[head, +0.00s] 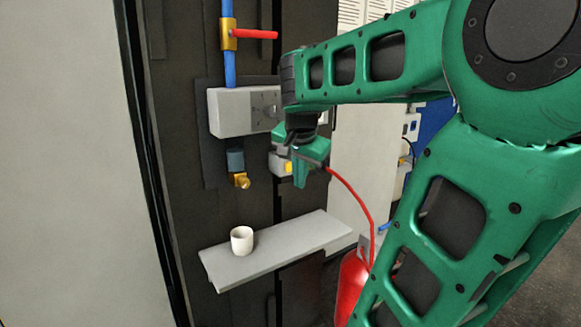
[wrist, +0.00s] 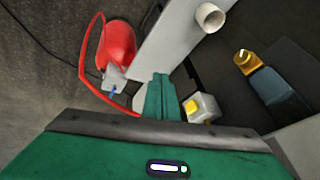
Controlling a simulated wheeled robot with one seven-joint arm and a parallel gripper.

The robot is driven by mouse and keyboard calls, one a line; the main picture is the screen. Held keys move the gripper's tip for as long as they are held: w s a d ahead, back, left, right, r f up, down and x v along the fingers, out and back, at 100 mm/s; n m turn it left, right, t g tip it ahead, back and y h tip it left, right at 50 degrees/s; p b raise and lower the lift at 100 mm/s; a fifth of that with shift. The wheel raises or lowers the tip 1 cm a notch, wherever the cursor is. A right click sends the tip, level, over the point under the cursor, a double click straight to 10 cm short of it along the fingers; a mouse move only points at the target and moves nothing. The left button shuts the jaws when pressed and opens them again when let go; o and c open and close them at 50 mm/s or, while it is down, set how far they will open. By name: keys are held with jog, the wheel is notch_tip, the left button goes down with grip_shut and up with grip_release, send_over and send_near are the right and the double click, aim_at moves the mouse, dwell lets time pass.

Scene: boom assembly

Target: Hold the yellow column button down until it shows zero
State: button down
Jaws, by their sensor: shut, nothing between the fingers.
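The yellow button (head: 288,168) sits on a small pale box (head: 277,165) on the dark panel, partly hidden behind my gripper in the head view. In the wrist view the yellow button (wrist: 190,106) shows on its pale box (wrist: 205,108), just right of my fingers. My green gripper (head: 300,182) is shut and empty, with its fingertips pointing down in the head view. In the wrist view the closed fingers (wrist: 159,88) stand beside the button. I cannot tell whether they touch it. No number is readable on the box.
A white cup (head: 242,240) stands on a grey shelf (head: 285,249) below. Above the shelf are a brass nozzle (head: 240,180), a grey box (head: 230,112) and a blue pipe with a red-handled valve (head: 255,34). A red extinguisher (head: 350,285) with a red hose stands at lower right.

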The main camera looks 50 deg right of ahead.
aim_at(290, 167)
jog(key=w+d+r+m+t+h, duration=0.1)
jog(key=w+d+r+m, duration=0.2)
jog(key=r, duration=0.3)
jog(key=shift+w+d+h, duration=0.3)
jog(key=shift+w+d, duration=0.3)
jog(key=shift+d, duration=0.1)
jog(key=shift+f, duration=0.1)
jog(key=w+d+f, duration=0.5)
jog(key=w+f, duration=0.2)
jog(key=f, duration=0.1)
jog(key=shift+w+d, duration=0.3)
jog(key=shift+d, duration=0.05)
